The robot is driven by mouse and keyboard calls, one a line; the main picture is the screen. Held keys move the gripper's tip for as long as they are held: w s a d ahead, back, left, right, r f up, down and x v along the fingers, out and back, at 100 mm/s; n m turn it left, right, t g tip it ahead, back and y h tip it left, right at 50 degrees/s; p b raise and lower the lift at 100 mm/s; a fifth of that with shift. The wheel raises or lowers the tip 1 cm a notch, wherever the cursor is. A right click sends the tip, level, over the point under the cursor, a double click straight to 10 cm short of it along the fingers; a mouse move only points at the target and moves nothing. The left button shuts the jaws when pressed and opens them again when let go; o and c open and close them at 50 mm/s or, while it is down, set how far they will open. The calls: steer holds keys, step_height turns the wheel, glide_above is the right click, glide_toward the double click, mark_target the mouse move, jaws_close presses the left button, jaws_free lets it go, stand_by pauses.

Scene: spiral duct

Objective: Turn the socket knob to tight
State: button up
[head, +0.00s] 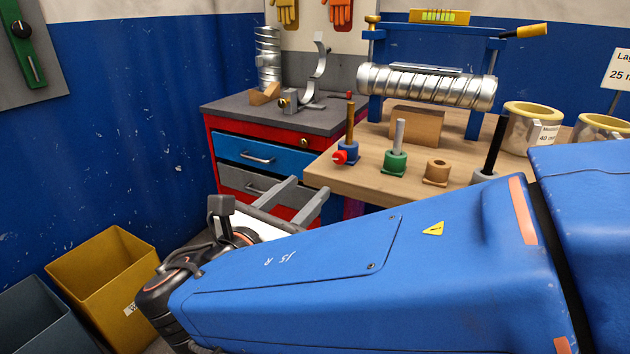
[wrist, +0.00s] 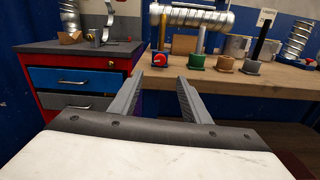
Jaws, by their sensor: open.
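A red knob (head: 339,157) sits on the side of a blue socket (head: 350,149) at the left front edge of the wooden workbench. A brown rod (head: 350,118) stands upright in this socket. In the wrist view the red knob (wrist: 163,59) and the blue socket (wrist: 156,68) show just above the gap between my fingers. My gripper (head: 304,192) is open and empty. It is in front of the bench edge, lower than the knob and apart from it. Both fingers (wrist: 160,84) also show in the wrist view.
A green socket (head: 394,163) with a grey rod, a brown socket (head: 437,172) and a black rod (head: 494,145) stand to the right. A spiral duct (head: 428,87) lies in a blue frame behind. A red cabinet (head: 213,163) with drawers stands left of the bench.

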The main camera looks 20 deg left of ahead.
steer(key=shift+s+a, duration=0.1)
steer(key=shift+s, duration=1.7)
steer(key=shift+s, duration=0.1)
